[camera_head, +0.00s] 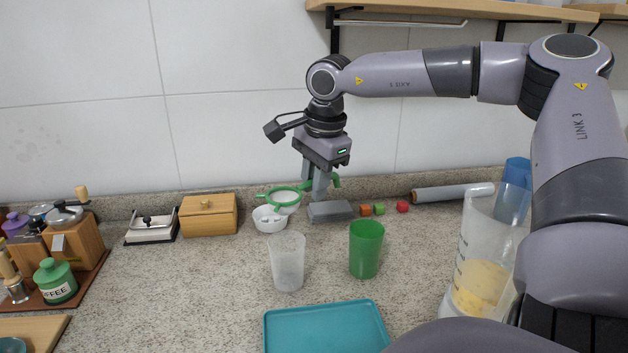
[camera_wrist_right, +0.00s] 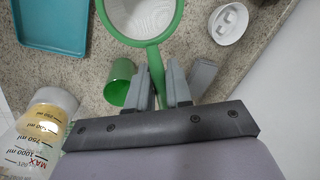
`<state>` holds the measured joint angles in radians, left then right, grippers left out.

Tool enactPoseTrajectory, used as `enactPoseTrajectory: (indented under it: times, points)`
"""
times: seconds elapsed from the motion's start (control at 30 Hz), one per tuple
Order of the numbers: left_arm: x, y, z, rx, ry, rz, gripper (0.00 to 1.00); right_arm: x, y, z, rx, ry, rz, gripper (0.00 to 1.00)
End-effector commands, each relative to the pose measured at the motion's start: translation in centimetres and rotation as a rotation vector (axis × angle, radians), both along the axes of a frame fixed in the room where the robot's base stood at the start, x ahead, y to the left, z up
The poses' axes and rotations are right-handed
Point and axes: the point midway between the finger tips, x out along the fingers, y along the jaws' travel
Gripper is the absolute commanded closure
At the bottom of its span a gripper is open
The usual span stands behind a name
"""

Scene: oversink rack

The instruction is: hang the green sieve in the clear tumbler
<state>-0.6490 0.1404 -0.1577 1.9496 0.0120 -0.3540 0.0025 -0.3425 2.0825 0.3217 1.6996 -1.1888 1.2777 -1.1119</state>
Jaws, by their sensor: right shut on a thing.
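My right gripper (camera_head: 318,188) is shut on the handle of the green sieve (camera_head: 284,196), above the back of the counter. In the right wrist view the handle runs between the fingers of the right gripper (camera_wrist_right: 164,92), and the round mesh bowl of the sieve (camera_wrist_right: 140,15) reaches out past them. The clear tumbler (camera_head: 288,264) stands upright on the counter, in front of the sieve and apart from it. In the right wrist view I cannot make out the clear tumbler; the sieve may hide it. My left gripper is not in view.
A green tumbler (camera_head: 366,250) stands right of the clear one. A white bowl (camera_head: 268,219) and a grey block (camera_head: 331,211) are at the back. A teal tray (camera_head: 325,328) lies in front. A measuring jug (camera_head: 481,255) stands at right.

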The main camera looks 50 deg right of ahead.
Motion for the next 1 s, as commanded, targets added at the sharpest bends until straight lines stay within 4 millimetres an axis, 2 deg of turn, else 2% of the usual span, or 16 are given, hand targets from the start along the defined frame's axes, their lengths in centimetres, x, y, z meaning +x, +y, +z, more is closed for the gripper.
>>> enactPoseTrajectory:
  times: [0.3,0.83,1.0]
  points:
    - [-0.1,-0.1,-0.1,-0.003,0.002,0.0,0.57,0.0,0.0,0.1,0.0,-0.001,-0.002,1.0]
    - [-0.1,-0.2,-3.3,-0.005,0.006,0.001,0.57,0.0,0.0,-4.2,0.0,0.0,-0.002,1.0]
    - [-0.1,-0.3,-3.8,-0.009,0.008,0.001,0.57,0.0,0.0,-5.0,0.0,0.0,-0.002,1.0]
